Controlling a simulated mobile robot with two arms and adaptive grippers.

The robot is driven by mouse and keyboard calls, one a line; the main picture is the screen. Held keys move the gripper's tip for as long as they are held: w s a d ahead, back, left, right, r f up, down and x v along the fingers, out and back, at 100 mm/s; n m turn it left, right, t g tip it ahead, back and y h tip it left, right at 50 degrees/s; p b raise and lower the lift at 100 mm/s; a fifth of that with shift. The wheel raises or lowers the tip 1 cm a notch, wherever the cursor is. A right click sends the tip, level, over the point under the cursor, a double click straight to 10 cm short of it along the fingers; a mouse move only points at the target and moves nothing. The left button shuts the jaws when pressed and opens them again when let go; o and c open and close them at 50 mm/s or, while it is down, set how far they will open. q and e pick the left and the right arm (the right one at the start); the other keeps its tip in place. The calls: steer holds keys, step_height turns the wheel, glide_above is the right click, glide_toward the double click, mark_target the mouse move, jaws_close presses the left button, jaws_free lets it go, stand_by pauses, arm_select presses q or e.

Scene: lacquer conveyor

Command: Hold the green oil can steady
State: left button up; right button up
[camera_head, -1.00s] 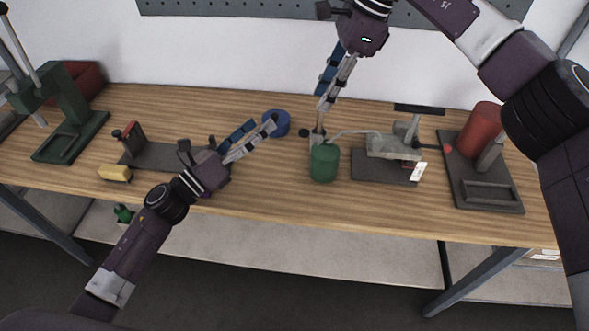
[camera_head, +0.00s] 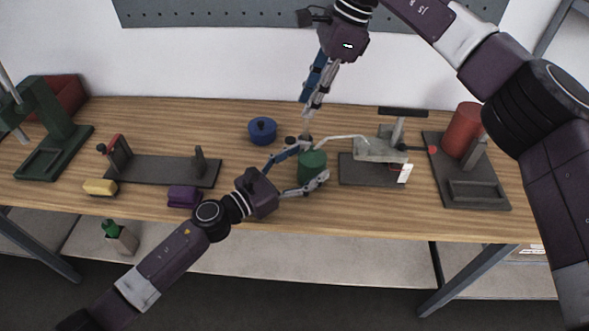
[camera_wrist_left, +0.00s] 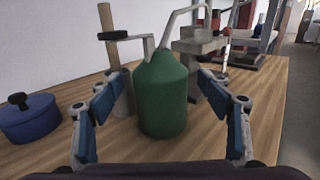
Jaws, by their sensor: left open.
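The green oil can (camera_head: 312,168) stands upright on the workbench, with a thin grey spout pointing right. It also shows large in the left wrist view (camera_wrist_left: 162,95). My left gripper (camera_head: 315,161) is open, with one finger on each side of the can. In the left wrist view a gap shows between the can and the right-hand finger; contact on the left is unclear. My right gripper (camera_head: 307,110) points down just behind the can, its fingers close together; whether it is shut or holds anything is unclear.
A grey vise-like fixture (camera_head: 380,148) stands right of the can. A grey pot with a wooden handle (camera_wrist_left: 107,35) is close behind the can. A blue lidded pot (camera_head: 262,130), a purple block (camera_head: 184,196) and a yellow block (camera_head: 100,187) lie left. A red cylinder (camera_head: 466,130) is at right.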

arm_select(q)
steer(key=shift+w+d, duration=0.2)
steer(key=c, duration=1.4)
steer(key=shift+c, duration=0.3)
arm_select(e)
jaws_close()
